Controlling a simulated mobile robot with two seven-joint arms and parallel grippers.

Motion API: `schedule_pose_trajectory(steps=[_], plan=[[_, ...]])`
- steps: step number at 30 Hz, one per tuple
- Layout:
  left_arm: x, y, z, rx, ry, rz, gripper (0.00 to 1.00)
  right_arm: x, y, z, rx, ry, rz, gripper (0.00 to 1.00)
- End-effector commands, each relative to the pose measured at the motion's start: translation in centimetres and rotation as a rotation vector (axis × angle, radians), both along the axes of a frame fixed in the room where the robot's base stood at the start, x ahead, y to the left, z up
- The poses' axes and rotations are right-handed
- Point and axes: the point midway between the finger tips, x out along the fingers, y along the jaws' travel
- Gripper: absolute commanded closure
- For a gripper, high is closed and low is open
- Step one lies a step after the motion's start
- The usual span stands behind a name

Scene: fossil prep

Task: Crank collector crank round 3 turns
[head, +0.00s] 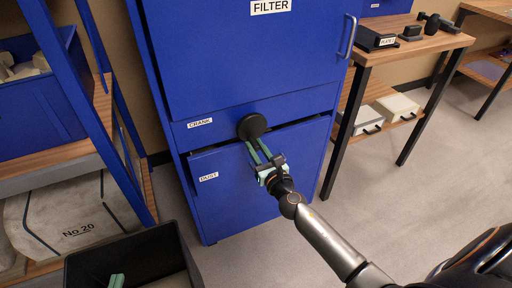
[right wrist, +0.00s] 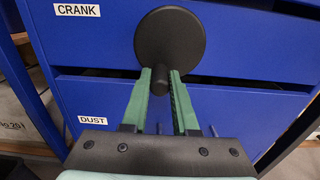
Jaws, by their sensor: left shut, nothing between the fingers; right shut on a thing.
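The collector crank (head: 252,126) is a round black disc on the front of the blue cabinet, beside the CRANK label. In the right wrist view the crank disc (right wrist: 170,35) has a short black handle (right wrist: 160,80) sticking out near its lower edge. My right gripper (head: 262,150) reaches up to the crank with green fingers. In the right wrist view its fingertips (right wrist: 160,74) are shut on that handle, one on each side. My left gripper (head: 117,280) shows only as green fingertips at the bottom edge, over a dark bin; it is shut and empty.
The blue cabinet (head: 240,60) has a FILTER door above and a slightly ajar DUST drawer (head: 235,190) just below the crank. A dark open bin (head: 130,250) stands lower left. A blue shelf (head: 75,90) is at left, a wooden bench (head: 410,45) at right.

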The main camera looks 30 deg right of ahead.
Motion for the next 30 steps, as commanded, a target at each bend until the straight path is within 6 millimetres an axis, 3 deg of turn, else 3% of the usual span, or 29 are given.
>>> schedule_pose_trajectory(steps=[3, 18, 30], plan=[[0.01, 0.01, 0.03, 0.001, 0.0, 0.0, 1.0, -0.02, 0.0, -0.01, 0.0, 0.0, 0.0, 1.0], [0.01, -0.01, 0.04, 0.002, -0.002, -0.002, 1.0, -0.01, 0.09, 0.0, 0.026, -0.001, 0.0, 1.0], [0.15, -0.05, 0.6, 0.0, -0.024, -0.003, 1.0, 0.03, 0.88, 0.41, 0.283, -0.016, 0.0, 1.0]])
